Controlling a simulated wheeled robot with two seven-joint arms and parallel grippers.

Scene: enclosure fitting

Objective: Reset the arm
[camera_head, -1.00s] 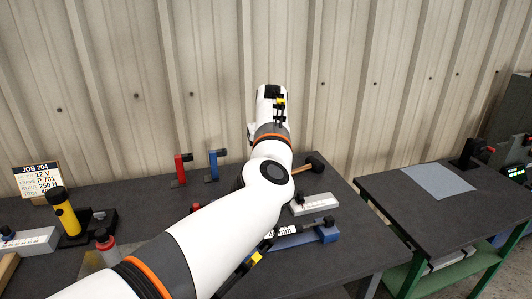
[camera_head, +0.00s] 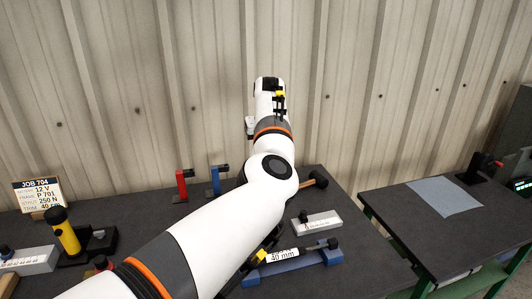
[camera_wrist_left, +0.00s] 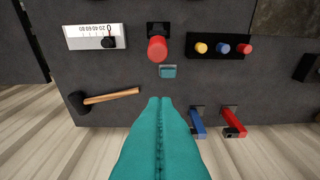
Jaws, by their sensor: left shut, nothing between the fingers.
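My left arm reaches from the lower left across the workbench (camera_head: 350,220) toward the corrugated wall in the head view. Its gripper fingers are hidden there. In the left wrist view the teal fingers of my left gripper (camera_wrist_left: 159,100) are pressed together and empty. They appear over the bench's edge, between the mallet (camera_wrist_left: 104,99) and the blue clamp (camera_wrist_left: 197,123). A small teal block (camera_wrist_left: 168,72) and a red-topped cylinder (camera_wrist_left: 157,49) lie beyond the fingertips. My right gripper is in neither view.
A red clamp (camera_head: 181,186) and blue clamp (camera_head: 214,181) stand at the bench's back. A white gauge box (camera_head: 317,223) and a blue holder (camera_head: 300,262) lie right of my arm. A yellow torch (camera_head: 65,232) and job sign (camera_head: 37,194) are left. A second bench (camera_head: 410,222) stands right.

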